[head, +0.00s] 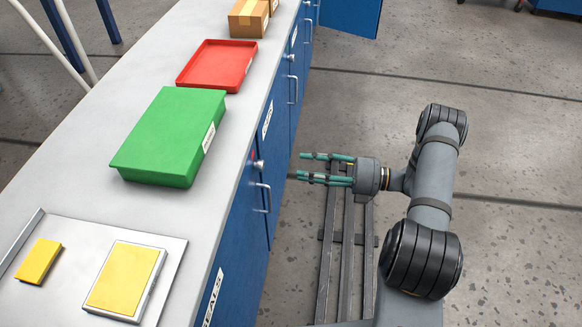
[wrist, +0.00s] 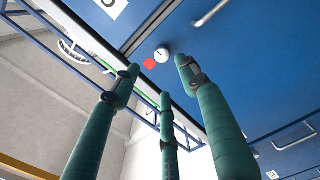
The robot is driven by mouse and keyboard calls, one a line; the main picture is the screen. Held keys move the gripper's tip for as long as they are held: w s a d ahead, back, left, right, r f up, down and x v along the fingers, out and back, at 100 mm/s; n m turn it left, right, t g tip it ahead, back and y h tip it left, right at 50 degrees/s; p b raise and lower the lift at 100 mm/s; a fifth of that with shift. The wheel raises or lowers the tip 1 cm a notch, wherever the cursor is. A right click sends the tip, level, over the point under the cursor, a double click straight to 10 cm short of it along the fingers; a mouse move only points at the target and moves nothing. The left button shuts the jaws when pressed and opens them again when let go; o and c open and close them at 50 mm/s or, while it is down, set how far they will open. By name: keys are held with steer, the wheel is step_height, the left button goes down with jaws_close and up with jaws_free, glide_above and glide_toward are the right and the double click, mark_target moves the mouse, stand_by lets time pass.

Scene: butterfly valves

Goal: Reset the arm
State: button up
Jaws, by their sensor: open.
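My gripper (head: 322,169) is open and empty in the head view. Its green fingers point left toward the blue cabinet front (head: 283,125), with a gap between them and the cabinet. My grey arm reaches over the floor rails, to the right of the counter. In the wrist view the spread fingers of my gripper (wrist: 160,80) show with nothing between them. Beyond the fingertips is the blue cabinet front (wrist: 240,60), with a round white knob (wrist: 161,55) and a red mark (wrist: 150,64).
The counter (head: 60,180) holds a green bin (head: 165,130), a red tray (head: 215,66), cardboard boxes (head: 250,15) and a metal tray (head: 180,250) with yellow items. Cabinet handles (head: 264,197) stick out. A blue door (head: 350,15) stands open at the back. The floor right of my arm is clear.

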steer(key=shift+s+d, duration=0.15)
steer(key=shift+d, duration=0.35)
steer(key=shift+a, duration=0.1)
steer(key=x, duration=1.2)
